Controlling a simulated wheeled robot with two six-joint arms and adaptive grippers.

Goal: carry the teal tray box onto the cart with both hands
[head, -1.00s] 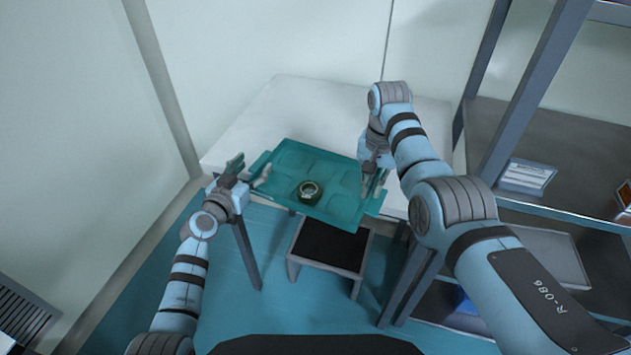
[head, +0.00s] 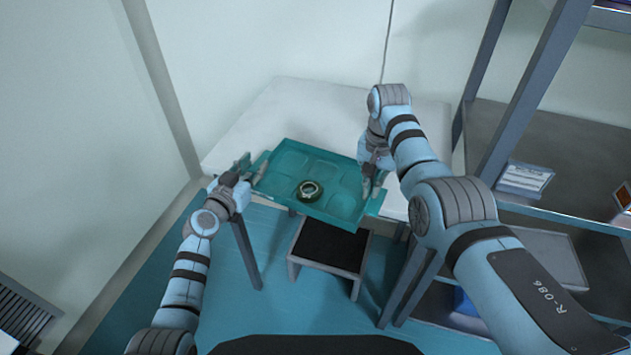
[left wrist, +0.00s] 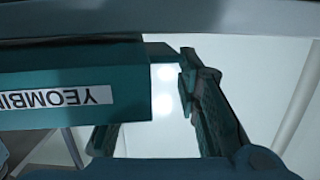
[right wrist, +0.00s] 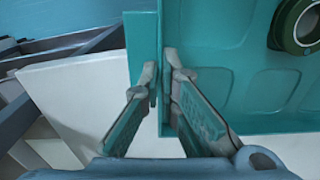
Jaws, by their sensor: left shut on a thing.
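The teal tray box (head: 335,208) sits at the front of a white-topped table, its near part jutting past the front edge. A dark green ring-shaped object (head: 310,190) lies in it. My left gripper (head: 243,170) is shut on the box's left side; in the left wrist view the box (left wrist: 125,80) bears an upside-down label and hides part of one finger. My right gripper (head: 372,187) is at the box's right side. In the right wrist view its fingers (right wrist: 161,75) lie on both sides of the wall, closed on it. I cannot make out which thing is the cart.
The white table (head: 300,105) has bare top behind the box. A dark-topped step stool (head: 330,246) stands on the teal floor below it. A metal shelf rack (head: 545,130) with a labelled box (head: 525,178) stands at the right. Walls close off the left and back.

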